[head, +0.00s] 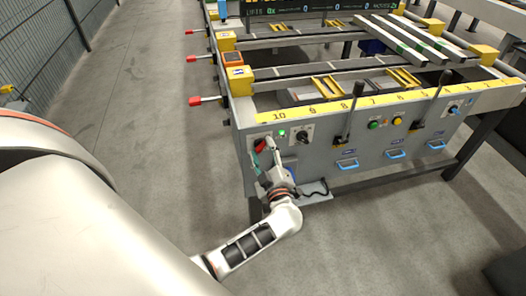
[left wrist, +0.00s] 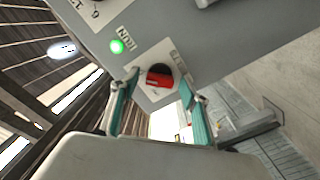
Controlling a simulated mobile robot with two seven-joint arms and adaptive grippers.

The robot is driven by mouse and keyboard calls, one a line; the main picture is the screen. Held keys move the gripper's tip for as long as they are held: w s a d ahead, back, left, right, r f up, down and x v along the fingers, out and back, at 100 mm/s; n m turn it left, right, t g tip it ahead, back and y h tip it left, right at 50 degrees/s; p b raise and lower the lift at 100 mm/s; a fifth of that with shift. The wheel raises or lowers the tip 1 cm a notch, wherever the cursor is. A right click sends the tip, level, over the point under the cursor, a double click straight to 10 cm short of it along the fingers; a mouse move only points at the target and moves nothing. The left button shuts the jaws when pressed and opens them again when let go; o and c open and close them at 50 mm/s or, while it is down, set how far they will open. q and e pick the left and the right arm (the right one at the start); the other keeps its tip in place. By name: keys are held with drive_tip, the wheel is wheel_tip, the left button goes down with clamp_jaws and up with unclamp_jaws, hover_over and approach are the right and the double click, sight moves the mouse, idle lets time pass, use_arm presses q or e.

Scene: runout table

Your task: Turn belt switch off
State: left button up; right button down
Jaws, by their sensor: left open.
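The belt switch is a red knob (left wrist: 160,77) on a white plate (left wrist: 143,97) on the grey front panel. In the head view the red knob (head: 260,146) is at the panel's left end, partly covered by my gripper. A lit green lamp (left wrist: 116,46) sits beside it, next to a label reading RUN. My left gripper (left wrist: 158,88) is open and empty, with its teal fingers on either side of the knob in the picture. Whether they touch it I cannot tell. In the head view my left gripper (head: 267,153) is right at the panel. My right gripper is not in view.
Right of the switch on the panel are a black rotary knob (head: 303,135), two tall levers (head: 348,115), green (head: 373,124) and yellow (head: 397,121) buttons and blue handles (head: 396,155). Red-tipped rods (head: 195,101) stick out at the left. The floor left of the table is clear.

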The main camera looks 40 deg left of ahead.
use_arm(q)
drive_tip(key=shift+c, duration=0.4)
drive_tip(key=c, duration=1)
drive_tip(key=shift+c, duration=0.2)
